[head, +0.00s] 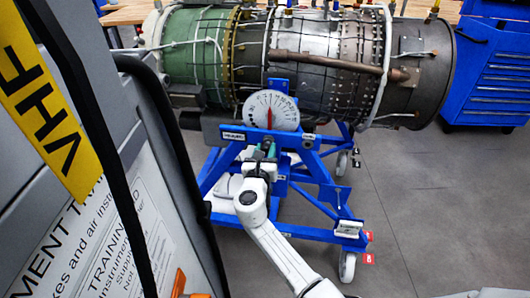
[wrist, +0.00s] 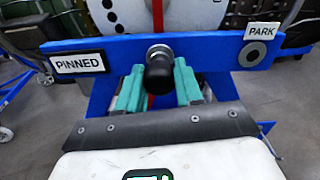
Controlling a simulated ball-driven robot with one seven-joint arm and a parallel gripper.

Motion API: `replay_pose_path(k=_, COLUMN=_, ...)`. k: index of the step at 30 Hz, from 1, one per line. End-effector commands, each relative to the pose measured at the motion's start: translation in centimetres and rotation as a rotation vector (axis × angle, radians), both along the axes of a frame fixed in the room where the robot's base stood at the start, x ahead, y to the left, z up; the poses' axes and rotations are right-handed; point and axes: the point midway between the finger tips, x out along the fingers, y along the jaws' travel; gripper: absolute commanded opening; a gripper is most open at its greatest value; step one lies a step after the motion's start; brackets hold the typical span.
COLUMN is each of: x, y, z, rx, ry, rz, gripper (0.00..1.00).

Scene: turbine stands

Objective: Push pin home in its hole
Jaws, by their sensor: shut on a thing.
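The pin (wrist: 159,74) shows its round black knob in the wrist view, in front of a grey metal collar (wrist: 160,50) on a blue crossbar (wrist: 205,46). My gripper (wrist: 159,88) has its green fingers on both sides of the knob and is shut on the pin. The shank is hidden behind the knob, so I cannot tell how deep it sits. A PINNED label (wrist: 79,64) is left of the pin. A PARK label (wrist: 260,31) sits above an empty-looking ringed hole (wrist: 252,54) at right. In the head view my gripper (head: 264,152) is at the crossbar, below the dial.
A white dial (head: 271,110) stands on the blue wheeled stand (head: 318,185) under a large turbine (head: 310,45). A blue tool chest (head: 490,75) is at back right. Floor at right is clear.

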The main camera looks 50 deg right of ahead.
Motion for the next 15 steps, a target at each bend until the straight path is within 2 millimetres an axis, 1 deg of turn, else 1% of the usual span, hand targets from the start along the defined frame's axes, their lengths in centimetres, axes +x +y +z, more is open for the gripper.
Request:
replay_pose_path(k=1, x=0.28, y=-0.28, z=0.35, rx=0.002, ry=-0.008, rz=0.004, gripper=0.00)
replay_pose_path(k=7, x=0.29, y=-0.34, z=0.41, rx=0.003, ry=-0.010, rz=0.003, gripper=0.00)
replay_pose_path(k=8, x=0.28, y=-0.35, z=0.41, rx=0.003, ry=-0.010, rz=0.002, gripper=0.37)
replay_pose_path(k=15, x=0.18, y=-0.21, z=0.26, rx=0.003, ry=-0.007, rz=0.002, gripper=0.60)
